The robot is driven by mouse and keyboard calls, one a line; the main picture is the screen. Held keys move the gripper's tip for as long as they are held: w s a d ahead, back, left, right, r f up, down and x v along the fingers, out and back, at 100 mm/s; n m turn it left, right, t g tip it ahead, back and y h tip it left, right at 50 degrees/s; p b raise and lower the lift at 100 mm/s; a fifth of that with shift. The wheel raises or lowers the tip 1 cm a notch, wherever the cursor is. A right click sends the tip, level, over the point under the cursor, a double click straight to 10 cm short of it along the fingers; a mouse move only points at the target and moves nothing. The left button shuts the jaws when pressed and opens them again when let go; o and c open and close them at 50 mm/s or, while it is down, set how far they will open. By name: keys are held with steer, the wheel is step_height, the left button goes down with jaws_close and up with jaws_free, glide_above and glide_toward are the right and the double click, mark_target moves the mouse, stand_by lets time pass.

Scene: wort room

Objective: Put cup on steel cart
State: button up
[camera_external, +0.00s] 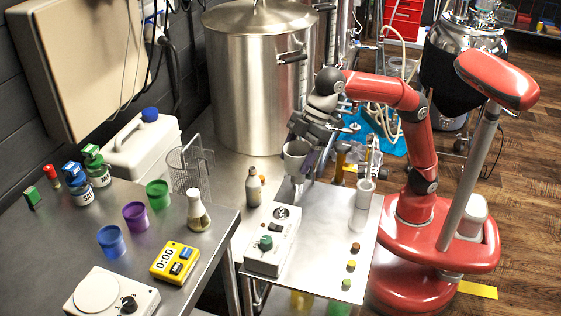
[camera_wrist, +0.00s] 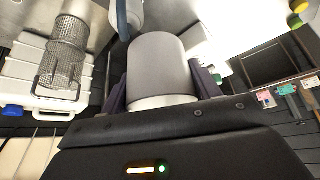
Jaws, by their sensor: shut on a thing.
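A grey cylindrical cup (camera_external: 296,157) is held in my gripper (camera_external: 308,162), with the dark purple fingers on its sides. It appears near the back edge of the steel cart (camera_external: 325,222), and its exact height over the cart cannot be told. In the wrist view the cup (camera_wrist: 157,62) fills the space between the fingers of my gripper (camera_wrist: 160,88). The fingers are shut on it. The lower part of the cup is partly hidden by my gripper's body in that view.
On the cart are a white device with a green knob (camera_external: 272,240), a pale upright cylinder (camera_external: 362,193) and small coloured caps (camera_external: 351,265). The cart's front middle is bare. A bench (camera_external: 150,240) with colored cups is at left. A large steel pot (camera_external: 258,85) stands behind.

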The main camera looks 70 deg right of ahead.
steer(key=n, duration=0.1)
glide_above(311, 217)
steer(key=d, duration=0.2)
steer(key=f, duration=0.3)
steer(key=s+f, duration=0.1)
steer(key=f, duration=0.1)
steer(key=shift+f+g+b, duration=0.2)
steer(key=shift+g+b, duration=0.1)
steer(key=shift+b, duration=0.1)
steer(key=shift+f+b, duration=0.45)
steer(key=shift+f, duration=1.85)
steer(key=o, duration=1)
